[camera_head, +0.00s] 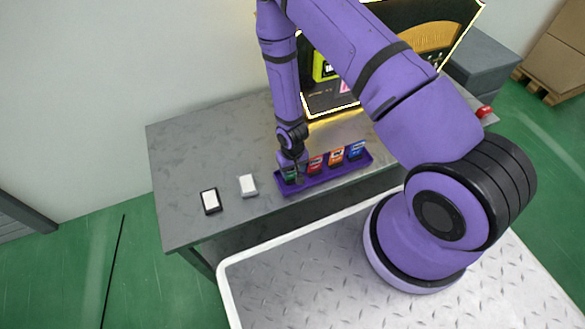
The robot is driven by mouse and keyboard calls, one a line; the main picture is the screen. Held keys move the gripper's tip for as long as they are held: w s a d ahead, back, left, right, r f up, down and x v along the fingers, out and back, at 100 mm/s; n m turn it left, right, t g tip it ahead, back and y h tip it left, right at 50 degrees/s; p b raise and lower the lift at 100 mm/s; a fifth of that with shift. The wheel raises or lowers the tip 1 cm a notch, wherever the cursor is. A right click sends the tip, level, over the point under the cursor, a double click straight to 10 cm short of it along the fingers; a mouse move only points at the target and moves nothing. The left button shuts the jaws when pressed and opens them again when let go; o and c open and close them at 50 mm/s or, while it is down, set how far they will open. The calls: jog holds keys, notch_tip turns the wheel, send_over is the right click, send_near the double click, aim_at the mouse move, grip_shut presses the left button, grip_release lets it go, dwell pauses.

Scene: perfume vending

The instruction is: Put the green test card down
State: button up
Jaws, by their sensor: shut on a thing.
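My gripper (291,174) points down at the left end of a purple tray (322,183) on the grey table. It is shut on the green test card (290,177), which is small and partly hidden by the fingers. The card is at the leftmost place of the tray; I cannot tell whether it touches the tray's floor. A red card (316,166), an orange card (337,157) and a blue card (356,150) stand in the tray to the right of it.
A black-framed white pad (210,201) and a lighter one (248,185) lie on the grey table (190,160) left of the tray. A lit display case (335,85) stands behind my arm. A red object (484,112) is at the table's right end.

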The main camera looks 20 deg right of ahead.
jog(key=o, duration=0.9)
jog(key=shift+f, duration=0.1)
notch_tip(320, 180, up, 12)
jog(key=shift+r, duration=0.25)
